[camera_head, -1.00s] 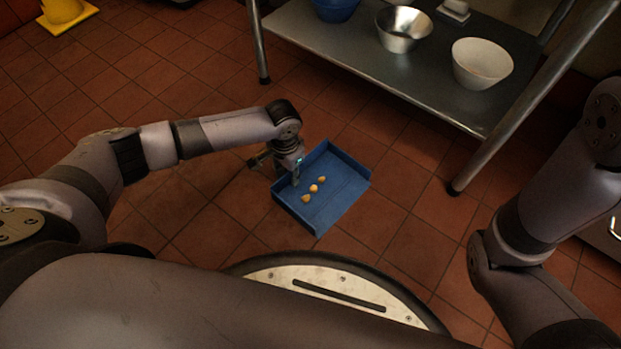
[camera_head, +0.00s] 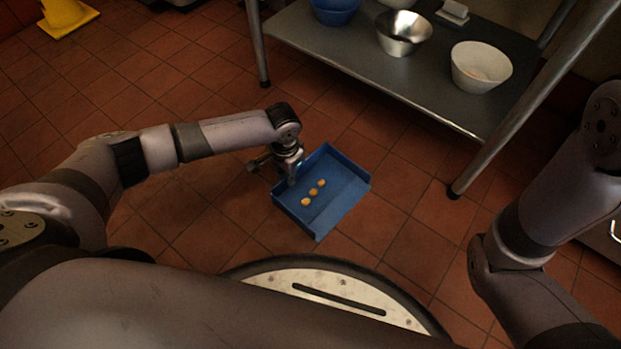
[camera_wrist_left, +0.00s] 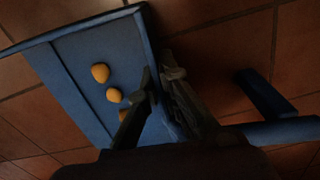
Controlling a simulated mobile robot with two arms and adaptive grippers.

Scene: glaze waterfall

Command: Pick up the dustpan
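The blue dustpan (camera_head: 345,195) is an open, shallow tray on the tiled floor near the middle of the head view. Three small yellow-orange pieces (camera_head: 313,191) lie in it in a slanting row. My left gripper (camera_head: 291,178) is at its left side wall. In the left wrist view the fingers (camera_wrist_left: 157,78) stand on either side of the blue wall (camera_wrist_left: 146,35), close together and apparently pinching it. A blue handle-like part (camera_wrist_left: 265,95) shows to the right there. I cannot tell whether the pan is off the floor. My right gripper is out of view.
A metal shelf (camera_head: 350,50) stands behind the pan, holding a blue bowl (camera_head: 335,10), a metal bowl (camera_head: 404,33) and a white bowl (camera_head: 481,67). Its front leg (camera_head: 480,160) is right of the pan. A yellow object (camera_head: 67,15) is far left. Floor around the pan is clear.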

